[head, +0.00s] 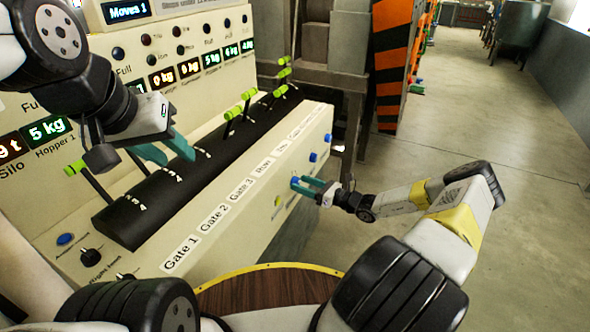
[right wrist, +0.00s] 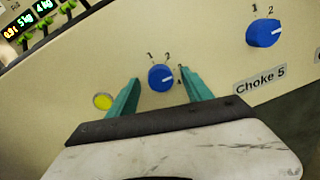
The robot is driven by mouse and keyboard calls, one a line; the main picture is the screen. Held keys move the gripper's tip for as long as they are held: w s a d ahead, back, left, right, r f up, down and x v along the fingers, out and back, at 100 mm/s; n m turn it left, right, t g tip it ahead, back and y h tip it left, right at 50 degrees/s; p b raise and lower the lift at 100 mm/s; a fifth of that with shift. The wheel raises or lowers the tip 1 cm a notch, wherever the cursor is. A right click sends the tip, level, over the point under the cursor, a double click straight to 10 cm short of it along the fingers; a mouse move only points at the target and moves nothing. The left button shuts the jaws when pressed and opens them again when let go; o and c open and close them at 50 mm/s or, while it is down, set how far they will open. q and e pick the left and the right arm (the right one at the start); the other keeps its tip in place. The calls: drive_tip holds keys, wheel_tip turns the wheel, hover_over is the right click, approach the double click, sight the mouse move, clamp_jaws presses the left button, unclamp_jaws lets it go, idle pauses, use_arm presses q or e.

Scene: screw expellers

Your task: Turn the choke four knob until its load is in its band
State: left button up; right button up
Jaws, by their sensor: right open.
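In the right wrist view a blue knob (right wrist: 161,78) sits on the cream panel between the two teal fingers of my open right gripper (right wrist: 160,75). Its white mark points roughly right, and digits are printed around it. Its name label is hidden. To its right is another blue knob (right wrist: 263,33) above a "Choke 5" label (right wrist: 260,82). In the head view my right gripper (head: 298,185) is at the panel's right part, by the nearest blue knob. Whether the fingers touch the knob is unclear. My left gripper (head: 177,155) is open above the black lever strip, holding nothing visible.
A yellow button (right wrist: 102,102) is left of the knob. Levers with green grips (head: 248,94) rise from the black strip (head: 150,205). Readouts (head: 161,79) glow on the back panel. Two more blue knobs (head: 313,157) are farther along. Open floor (head: 500,110) lies right.

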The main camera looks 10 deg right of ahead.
drive_tip(key=shift+w+a, duration=0.3)
drive_tip(key=shift+a, duration=0.1)
clamp_jaws()
drive_tip(key=n, duration=0.4)
drive_tip(key=shift+n, duration=0.4)
drive_tip(key=shift+s+f+n+y, duration=0.1)
drive_tip(key=shift+n+y, duration=0.2)
drive_tip(key=shift+n, duration=1.8)
